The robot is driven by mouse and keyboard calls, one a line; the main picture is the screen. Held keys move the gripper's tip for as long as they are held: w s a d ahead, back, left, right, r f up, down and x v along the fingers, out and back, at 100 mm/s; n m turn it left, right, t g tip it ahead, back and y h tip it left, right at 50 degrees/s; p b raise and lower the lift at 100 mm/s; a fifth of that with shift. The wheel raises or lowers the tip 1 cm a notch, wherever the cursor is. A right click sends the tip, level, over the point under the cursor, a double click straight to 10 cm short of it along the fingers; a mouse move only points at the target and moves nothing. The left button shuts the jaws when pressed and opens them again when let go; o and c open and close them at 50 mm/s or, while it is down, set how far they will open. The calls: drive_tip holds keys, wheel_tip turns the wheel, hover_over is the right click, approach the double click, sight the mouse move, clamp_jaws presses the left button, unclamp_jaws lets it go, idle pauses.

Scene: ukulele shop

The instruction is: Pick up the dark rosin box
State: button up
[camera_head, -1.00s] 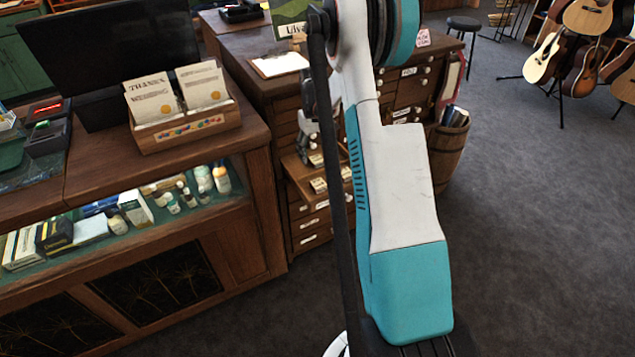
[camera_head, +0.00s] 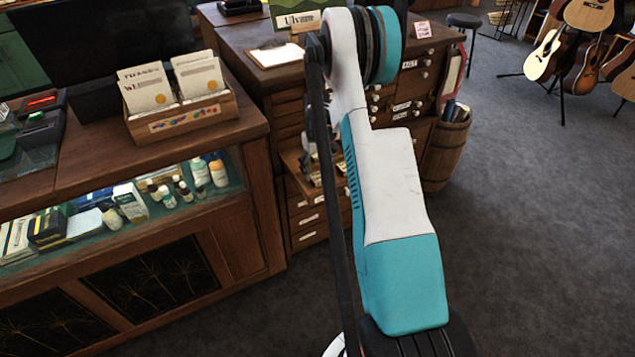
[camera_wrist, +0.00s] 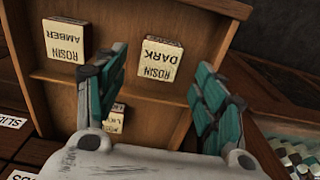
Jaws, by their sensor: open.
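The dark rosin box (camera_wrist: 160,59) is a small cream block labelled "ROSIN DARK", its text upside down in the wrist view. It sits in a wooden drawer or tray (camera_wrist: 195,28). My gripper (camera_wrist: 160,75) is open, with one teal finger on each side of the box's place in the picture. The fingers appear apart from the box. An amber rosin box (camera_wrist: 65,40) lies to the left in the same tray. In the head view my arm covers part of the open drawer (camera_head: 292,168), and my fingers are hidden there.
The glass display counter (camera_head: 215,215) stands at left, with a card box (camera_head: 180,122) on top. A barrel (camera_head: 445,152) stands right of the drawer cabinet. Carpet (camera_head: 540,240) is clear at right.

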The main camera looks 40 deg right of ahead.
sight(317, 177)
wheel_tip(317, 177, down, 4)
drive_tip(key=shift+s+r+b, duration=0.1)
drive_tip(key=shift+b, duration=0.6)
drive_tip(key=c, duration=1)
drive_tip(key=shift+r, duration=0.15)
